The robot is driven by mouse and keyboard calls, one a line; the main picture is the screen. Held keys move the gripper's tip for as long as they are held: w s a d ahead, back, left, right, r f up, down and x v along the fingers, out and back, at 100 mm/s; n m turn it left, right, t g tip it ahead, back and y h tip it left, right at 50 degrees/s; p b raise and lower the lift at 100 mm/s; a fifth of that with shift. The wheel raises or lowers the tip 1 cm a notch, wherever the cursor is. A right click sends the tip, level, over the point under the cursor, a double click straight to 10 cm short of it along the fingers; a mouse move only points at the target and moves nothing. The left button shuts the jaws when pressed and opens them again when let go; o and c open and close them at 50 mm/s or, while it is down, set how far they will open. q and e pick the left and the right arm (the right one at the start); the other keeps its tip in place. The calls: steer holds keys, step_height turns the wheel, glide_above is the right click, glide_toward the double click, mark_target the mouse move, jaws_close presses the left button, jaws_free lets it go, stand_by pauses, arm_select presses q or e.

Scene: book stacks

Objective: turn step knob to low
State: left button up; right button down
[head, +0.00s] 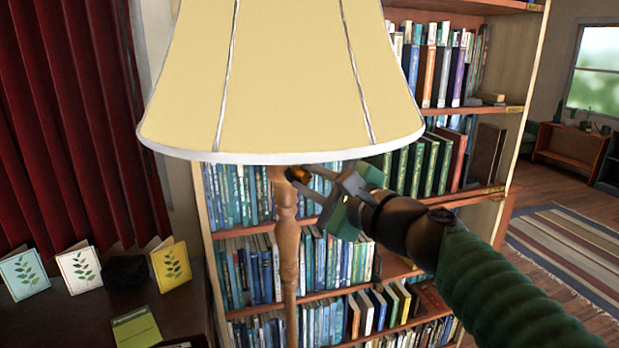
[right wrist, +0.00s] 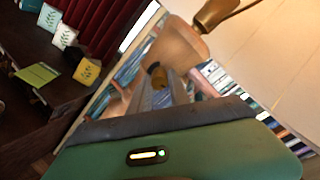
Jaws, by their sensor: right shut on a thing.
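A floor lamp has a cream shade (head: 275,80) and a turned wooden post (head: 287,240). A small dark brass knob (head: 297,174) sits just under the shade's lower rim, beside the post top. My right gripper (head: 312,181) reaches in from the right with its fingers at the knob and is shut on it. In the right wrist view the knob (right wrist: 157,75) shows as a brown-gold piece at the fingers, with the wooden post (right wrist: 178,45) behind. Any markings on the knob cannot be read. My left gripper is not in view.
A bookcase (head: 505,110) full of books stands close behind the lamp. A dark table (head: 70,318) at lower left holds several leaf-print cards, one of them yellow (head: 171,265). Red curtains (head: 75,120) hang at left. Open floor lies at right.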

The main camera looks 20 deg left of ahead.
steer(key=shift+f+m, duration=0.35)
steer(key=shift+m, duration=0.05)
steer(key=c, duration=1.4)
jaws_free()
steer(key=shift+o, duration=0.8)
steer(key=shift+w+r, duration=0.1)
steer(key=shift+w, duration=0.05)
steer(key=shift+r, duration=0.1)
steer(key=shift+s+d, duration=0.2)
steer(key=shift+s, duration=0.1)
steer(key=b+v, duration=0.3)
steer(key=v, duration=1.3)
steer(key=shift+d, duration=0.2)
steer(key=shift+w, duration=0.15)
